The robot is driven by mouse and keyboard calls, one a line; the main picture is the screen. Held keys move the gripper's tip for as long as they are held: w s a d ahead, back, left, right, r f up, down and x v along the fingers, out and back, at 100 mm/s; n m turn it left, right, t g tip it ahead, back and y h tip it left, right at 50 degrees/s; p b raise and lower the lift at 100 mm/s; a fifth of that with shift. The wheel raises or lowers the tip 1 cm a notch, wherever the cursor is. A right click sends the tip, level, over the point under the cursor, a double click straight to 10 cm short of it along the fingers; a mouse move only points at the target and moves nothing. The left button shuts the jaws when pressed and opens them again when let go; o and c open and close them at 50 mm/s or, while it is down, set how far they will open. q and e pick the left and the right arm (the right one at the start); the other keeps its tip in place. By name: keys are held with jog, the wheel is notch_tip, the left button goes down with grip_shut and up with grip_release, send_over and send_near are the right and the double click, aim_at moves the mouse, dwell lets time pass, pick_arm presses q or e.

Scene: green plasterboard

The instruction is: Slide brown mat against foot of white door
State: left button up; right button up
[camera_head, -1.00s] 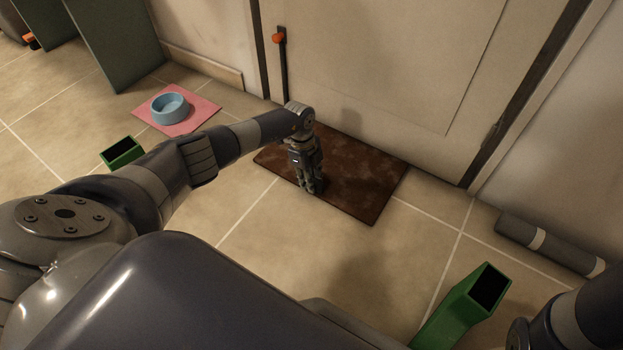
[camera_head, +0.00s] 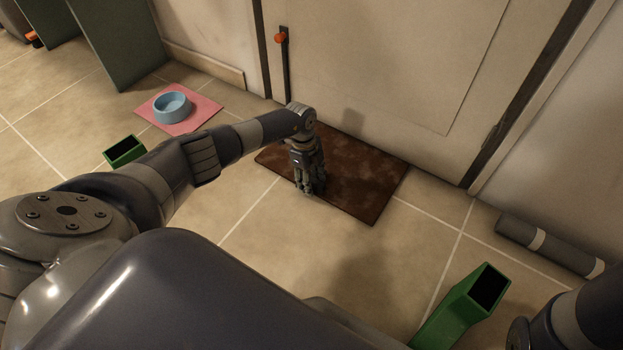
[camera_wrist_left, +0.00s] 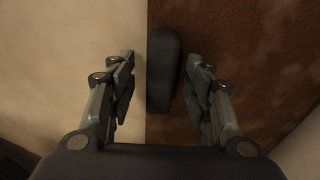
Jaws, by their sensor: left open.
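The brown mat (camera_head: 365,180) lies flat on the tiles at the foot of the white door (camera_head: 390,70). Its far edge is close to the door; I cannot tell whether they touch. My left gripper (camera_head: 310,192) points down over the mat's near left edge, fingers open. In the left wrist view the gripper (camera_wrist_left: 160,75) straddles the mat's edge, with tile left and the mat (camera_wrist_left: 245,60) right. A dark rounded block (camera_wrist_left: 164,70) shows between the fingers; I cannot tell what it belongs to. My right gripper is not in view.
A blue bowl (camera_head: 172,106) stands on a pink mat (camera_head: 203,112) at the left. Green open-topped containers stand at left (camera_head: 124,152) and front right (camera_head: 465,305). A grey roll (camera_head: 550,246) lies along the right wall. Tiles before the mat are clear.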

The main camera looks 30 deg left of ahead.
pick_arm(q)
notch_tip(320, 180, up, 12)
jog(key=a, duration=0.1)
jog(key=shift+a, duration=0.4)
dwell(0.3)
